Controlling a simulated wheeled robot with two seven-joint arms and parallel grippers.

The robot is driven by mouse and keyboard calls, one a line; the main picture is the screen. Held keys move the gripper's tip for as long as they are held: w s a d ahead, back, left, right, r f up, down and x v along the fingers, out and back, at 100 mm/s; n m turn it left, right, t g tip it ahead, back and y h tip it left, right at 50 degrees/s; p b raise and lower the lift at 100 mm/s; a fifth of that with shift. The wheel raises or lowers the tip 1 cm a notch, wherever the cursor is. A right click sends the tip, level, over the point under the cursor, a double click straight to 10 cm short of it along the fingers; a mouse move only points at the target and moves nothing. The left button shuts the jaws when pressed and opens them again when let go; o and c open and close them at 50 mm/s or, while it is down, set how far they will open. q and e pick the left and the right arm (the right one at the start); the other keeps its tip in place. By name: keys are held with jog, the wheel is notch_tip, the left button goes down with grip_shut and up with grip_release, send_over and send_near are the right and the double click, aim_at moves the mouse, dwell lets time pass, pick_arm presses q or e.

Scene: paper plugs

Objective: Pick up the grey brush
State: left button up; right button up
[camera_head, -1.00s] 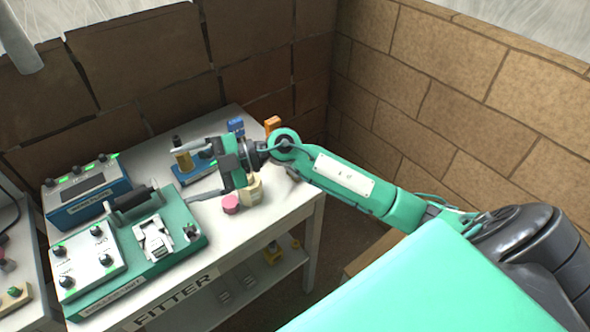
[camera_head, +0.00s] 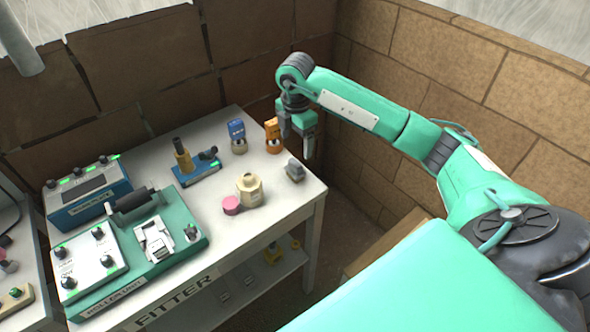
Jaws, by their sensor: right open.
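A small grey block-like thing (camera_head: 294,171), which looks like the grey brush, lies near the right end of the white table (camera_head: 285,205). My right gripper (camera_head: 297,143) points down and is open and empty. In the picture it is just above the grey brush, beyond it toward the table's back right corner; I cannot tell its exact height. My left gripper is not in view.
An orange item (camera_head: 272,135) and a blue item (camera_head: 237,137) stand behind. Green and blue devices (camera_head: 190,205) fill the table's left. A brick wall (camera_head: 440,90) rises behind.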

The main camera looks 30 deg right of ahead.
aim_at(295, 162)
notch_tip(295, 162, down, 5)
jog(key=shift+f+p, duration=0.2)
jog(key=shift+p, duration=0.25)
jog(key=shift+f+p, duration=0.4)
jog(key=shift+f, duration=0.15)
notch_tip(295, 162, down, 4)
jog(key=shift+w+r+p, duration=0.15)
jog(key=shift+r+p, duration=0.05)
jog(key=shift+p, duration=0.5)
jog(key=shift+f, duration=0.4)
jog(key=shift+c, duration=0.2)
jog(key=c, duration=1.1)
